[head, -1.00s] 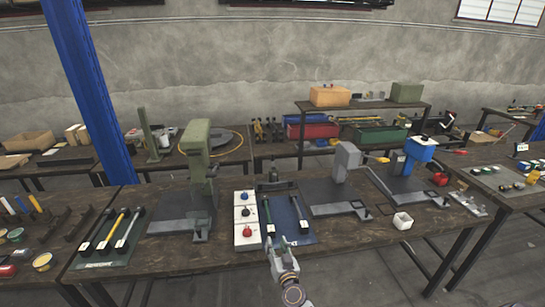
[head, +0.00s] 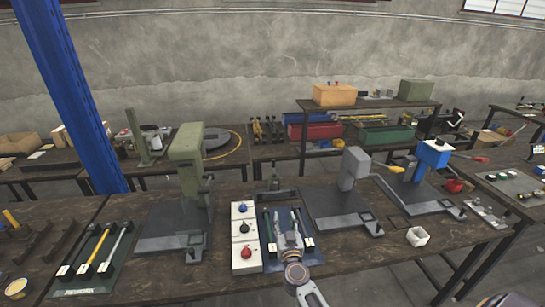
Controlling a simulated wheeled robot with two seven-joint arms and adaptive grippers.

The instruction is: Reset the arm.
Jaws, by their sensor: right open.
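My right gripper (head: 289,226) is open and sits over the dark blue mat (head: 275,264) at the near middle of the bench, its arm coming in from the bottom. The rods on the mat show on either side of it, and it hides part of the mat. I cannot tell whether it touches anything. A grey press (head: 354,168) with a yellow-tipped lever stands right of the mat. A blue press (head: 434,154) with a red-tipped lever stands farther right. A tall green press (head: 187,150) stands to the left. My left gripper is not in view.
A white panel (head: 243,240) with blue, dark and red knobs lies just left of the mat. A white cup (head: 418,237) stands near the right front edge. A green mat (head: 88,285) with tools lies at the left. Bare bench (head: 365,252) shows right of the gripper.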

